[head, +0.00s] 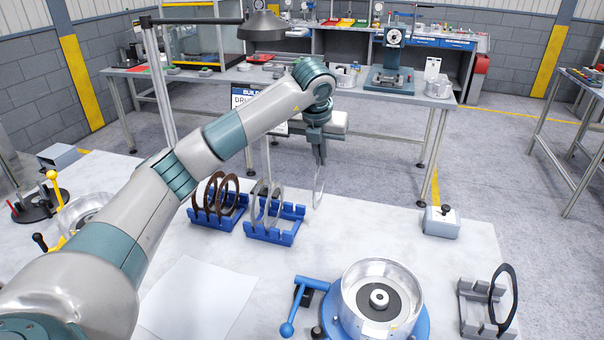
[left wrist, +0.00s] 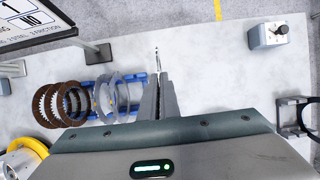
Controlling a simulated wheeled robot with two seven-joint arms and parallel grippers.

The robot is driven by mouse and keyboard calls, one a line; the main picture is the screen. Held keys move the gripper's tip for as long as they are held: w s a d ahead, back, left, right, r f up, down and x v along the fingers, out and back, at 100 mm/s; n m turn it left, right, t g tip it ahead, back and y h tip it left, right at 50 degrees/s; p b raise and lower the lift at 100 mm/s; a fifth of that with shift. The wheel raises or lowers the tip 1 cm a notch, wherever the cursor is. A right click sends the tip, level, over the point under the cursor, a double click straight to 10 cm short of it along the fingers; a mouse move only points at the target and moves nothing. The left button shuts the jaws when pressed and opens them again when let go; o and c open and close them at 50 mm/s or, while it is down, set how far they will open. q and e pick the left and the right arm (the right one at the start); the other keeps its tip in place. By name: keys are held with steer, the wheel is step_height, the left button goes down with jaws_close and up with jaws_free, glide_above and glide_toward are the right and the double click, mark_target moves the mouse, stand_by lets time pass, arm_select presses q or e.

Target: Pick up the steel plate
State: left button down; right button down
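My left gripper (head: 319,157) reaches over the worktable and points down. It is shut on a steel plate (head: 322,185), a thin ring seen nearly edge-on that hangs below the fingers, right of the steel rack. In the left wrist view the fingers (left wrist: 158,98) are close together, with the plate's thin edge (left wrist: 157,60) beyond their tips. Other steel plates (head: 254,203) stand upright in the right blue rack (head: 285,237); they also show in the left wrist view (left wrist: 103,95). My right gripper is not in view.
Brown friction plates (head: 196,205) stand in the left blue rack (head: 225,222). A silver drum (head: 349,297) sits on a blue fixture at the front. A dark ring (head: 515,296) stands on a grey holder at right. A grey box (head: 440,226) with a black knob is near the far edge.

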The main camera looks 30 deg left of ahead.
arm_select(q)
steer(key=shift+w+d+r+b, duration=0.2)
steer(key=shift+w+d+r, duration=0.2)
steer(key=shift+d, duration=0.2)
steer(key=shift+w+d+r+b, duration=0.15)
steer(key=shift+w+d+r, duration=0.15)
steer(key=shift+d+r, duration=0.25)
steer(key=shift+f, duration=0.2)
